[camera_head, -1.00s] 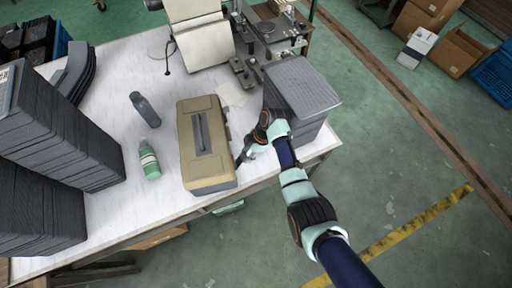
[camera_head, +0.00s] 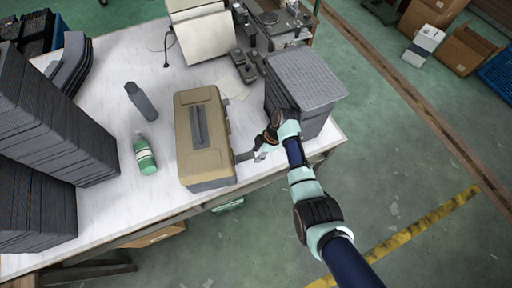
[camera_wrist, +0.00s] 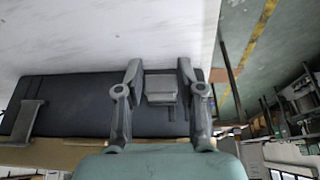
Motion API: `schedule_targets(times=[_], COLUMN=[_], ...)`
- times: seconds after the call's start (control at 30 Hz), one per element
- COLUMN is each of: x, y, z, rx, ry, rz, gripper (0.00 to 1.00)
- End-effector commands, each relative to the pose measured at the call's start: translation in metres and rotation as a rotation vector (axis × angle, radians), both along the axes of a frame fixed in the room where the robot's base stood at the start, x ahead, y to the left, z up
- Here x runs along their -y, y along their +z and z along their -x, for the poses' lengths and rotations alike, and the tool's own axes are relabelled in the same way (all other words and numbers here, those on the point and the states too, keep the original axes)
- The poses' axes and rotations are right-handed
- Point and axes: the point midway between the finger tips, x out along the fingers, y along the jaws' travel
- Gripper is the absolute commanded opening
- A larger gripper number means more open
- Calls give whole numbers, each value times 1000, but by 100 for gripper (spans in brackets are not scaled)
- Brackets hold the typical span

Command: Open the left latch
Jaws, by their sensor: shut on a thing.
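A tan toolbox (camera_head: 184,153) with a dark grey top handle (camera_head: 197,128) stands on the white table. Its latch side faces right, towards my arm. My gripper (camera_head: 246,156) is at the near end of that side. In the wrist view, my gripper (camera_wrist: 160,70) has one finger on each side of a grey latch (camera_wrist: 161,88) on the dark box wall, and is shut on it. The second latch (camera_wrist: 28,118) is apart, at the left of the wrist view. Whether the held latch is lifted is hard to tell.
A stack of grey panels (camera_head: 305,80) stands close behind my gripper. A green bottle (camera_head: 145,156) and a grey bottle (camera_head: 142,102) stand left of the toolbox. Tall dark panel stacks (camera_head: 45,130) fill the table's left. The table's front edge is close by.

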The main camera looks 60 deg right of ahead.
Motion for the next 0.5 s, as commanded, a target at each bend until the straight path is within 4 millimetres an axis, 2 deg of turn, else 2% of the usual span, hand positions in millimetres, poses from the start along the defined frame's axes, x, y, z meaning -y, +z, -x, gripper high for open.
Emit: schedule_targets(times=[0.1, 0.5], x=[0, 0], y=[-7, -10], z=[4, 4], rx=[-10, -10], ry=[-3, -2], rz=[0, -1], gripper=[0, 0])
